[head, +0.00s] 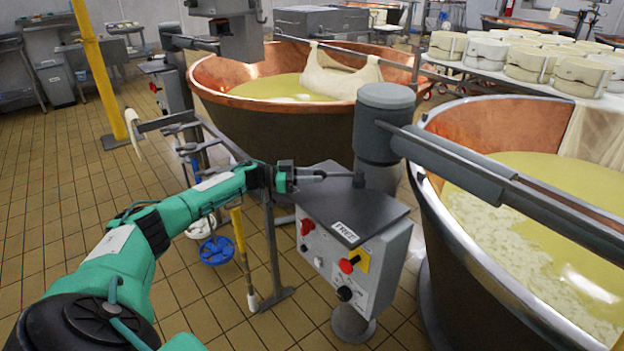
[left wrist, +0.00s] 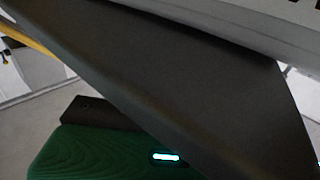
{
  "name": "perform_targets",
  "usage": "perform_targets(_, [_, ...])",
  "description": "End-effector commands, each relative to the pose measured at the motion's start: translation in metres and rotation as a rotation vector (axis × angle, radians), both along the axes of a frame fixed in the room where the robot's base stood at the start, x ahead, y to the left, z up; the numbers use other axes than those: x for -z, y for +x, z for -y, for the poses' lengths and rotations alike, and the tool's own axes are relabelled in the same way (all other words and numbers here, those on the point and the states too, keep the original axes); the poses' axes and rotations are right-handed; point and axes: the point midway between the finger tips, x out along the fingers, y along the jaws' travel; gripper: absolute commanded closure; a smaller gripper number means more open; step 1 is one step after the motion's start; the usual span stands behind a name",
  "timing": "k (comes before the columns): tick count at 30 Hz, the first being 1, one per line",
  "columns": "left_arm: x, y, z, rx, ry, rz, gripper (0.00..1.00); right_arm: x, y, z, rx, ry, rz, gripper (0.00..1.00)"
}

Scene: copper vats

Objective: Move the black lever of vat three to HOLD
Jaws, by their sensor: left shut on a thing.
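The control box (head: 352,240) labelled THREE stands on a post in front of the right copper vat (head: 435,235). A short dark lever (head: 345,175) lies across the box's top, ending at a small upright black pivot (head: 358,180). My left gripper (head: 318,175) comes in from the left and is shut on the lever's outer end, just above the top's back edge. In the left wrist view a broad dark surface (left wrist: 170,80) fills most of the picture; I cannot tell the lever there. No HOLD mark is readable. My right gripper is not in view.
A thick grey arm (head: 480,180) extends right from a grey column (head: 383,135) behind the box. Red and black knobs (head: 347,265) sit on the box's front. Another copper vat (head: 275,120) stands behind. A yellow-handled tool (head: 243,255) stands left; tiled floor is open farther left.

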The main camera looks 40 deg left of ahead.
Motion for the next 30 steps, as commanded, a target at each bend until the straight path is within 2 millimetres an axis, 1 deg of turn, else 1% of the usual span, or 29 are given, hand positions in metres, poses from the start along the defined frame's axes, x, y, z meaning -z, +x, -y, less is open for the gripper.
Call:
perform_targets(14, [-0.0002, 0.0009, -0.001, 0.0, 0.001, -0.001, 1.0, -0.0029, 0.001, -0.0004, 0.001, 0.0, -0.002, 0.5])
perform_targets(15, [-0.0003, 0.0009, -0.0011, 0.0, 0.0, 0.0, 0.66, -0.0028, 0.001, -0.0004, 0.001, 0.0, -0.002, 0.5])
perform_targets(17, [-0.0003, 0.0008, -0.0011, 0.0, 0.0, 0.0, 0.54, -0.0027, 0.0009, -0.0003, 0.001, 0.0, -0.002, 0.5])
perform_targets(18, [-0.0003, 0.0008, -0.0011, 0.001, 0.0, 0.0, 0.5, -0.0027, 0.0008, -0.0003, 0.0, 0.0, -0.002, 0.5])
perform_targets(26, [-0.0002, 0.0002, -0.0013, 0.001, 0.0, 0.0, 0.5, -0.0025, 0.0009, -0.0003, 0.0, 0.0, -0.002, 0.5])
perform_targets(30, [0.0006, -0.006, -0.009, 0.001, 0.001, -0.001, 0.5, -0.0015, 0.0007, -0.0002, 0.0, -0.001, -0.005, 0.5])
